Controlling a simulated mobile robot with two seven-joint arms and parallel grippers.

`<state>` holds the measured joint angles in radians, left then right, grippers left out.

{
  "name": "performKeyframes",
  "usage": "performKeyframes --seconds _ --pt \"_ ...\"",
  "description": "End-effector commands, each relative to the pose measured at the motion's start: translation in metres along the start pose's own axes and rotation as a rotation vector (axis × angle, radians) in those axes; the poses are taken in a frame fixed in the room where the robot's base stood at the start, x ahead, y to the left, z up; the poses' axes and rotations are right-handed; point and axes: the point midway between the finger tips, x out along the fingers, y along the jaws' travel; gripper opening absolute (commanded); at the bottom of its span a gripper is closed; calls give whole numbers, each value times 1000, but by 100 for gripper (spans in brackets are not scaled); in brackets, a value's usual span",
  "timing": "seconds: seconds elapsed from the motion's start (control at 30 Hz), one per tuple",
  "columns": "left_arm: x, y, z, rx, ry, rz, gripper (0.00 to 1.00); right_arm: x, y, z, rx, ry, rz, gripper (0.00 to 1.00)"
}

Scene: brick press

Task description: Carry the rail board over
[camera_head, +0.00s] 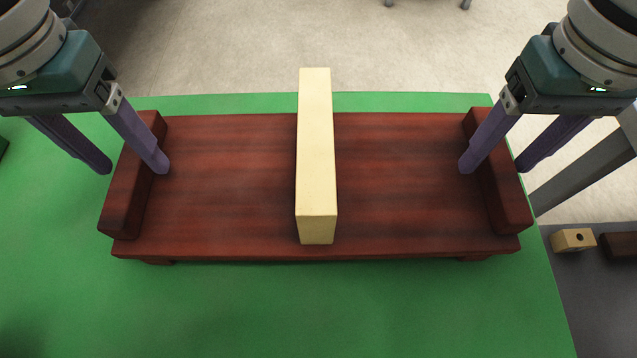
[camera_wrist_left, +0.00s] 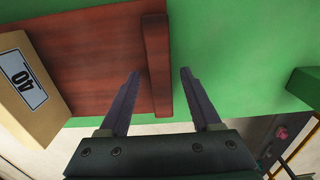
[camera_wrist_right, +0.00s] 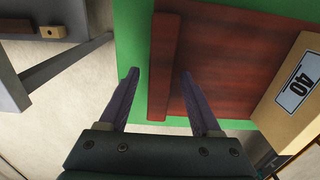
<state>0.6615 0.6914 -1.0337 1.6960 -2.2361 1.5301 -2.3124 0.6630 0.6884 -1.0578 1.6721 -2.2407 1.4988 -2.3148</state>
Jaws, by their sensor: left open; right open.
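The rail board (camera_head: 230,190) is a dark red-brown wooden board lying on a green table, with a raised rail along each short end. I see gaps between fingers and rails in both wrist views.
The green table (camera_head: 320,310) is clear in front of the board. At the right, a grey surface (camera_head: 590,310) holds a small pale block with a hole (camera_head: 573,240) and a dark block (camera_head: 620,245). A grey bar (camera_head: 580,180) runs beside the table's right edge.

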Motion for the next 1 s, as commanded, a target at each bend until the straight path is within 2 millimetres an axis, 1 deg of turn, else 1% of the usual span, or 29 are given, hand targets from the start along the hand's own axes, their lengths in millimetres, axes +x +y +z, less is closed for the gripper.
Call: performKeyframes --seconds 0.17,0.3,0.4,0.5,0.67,0.77,0.87,1.0 --pt "-35 0 -2 3 8 0 65 0 0 0 0 0 0 65" --pt "-67 -1 -2 1 8 -1 65 0 0 0 0 0 0 65" --pt "-87 0 -1 3 7 -1 65 0 0 0 0 0 0 65" --pt "-101 0 -1 0 4 -1 65 0 0 0 0 0 0 65" --pt "-112 0 0 0 2 -2 65 -3 0 0 -1 1 0 65" --pt "-113 0 0 0 1 -1 65 -13 0 -1 -2 3 -1 65" --pt "-113 0 0 0 1 -1 65 -33 0 -2 -2 6 -1 65" --pt "-113 0 0 0 1 -1 65 -66 0 -2 -1 8 0 65"
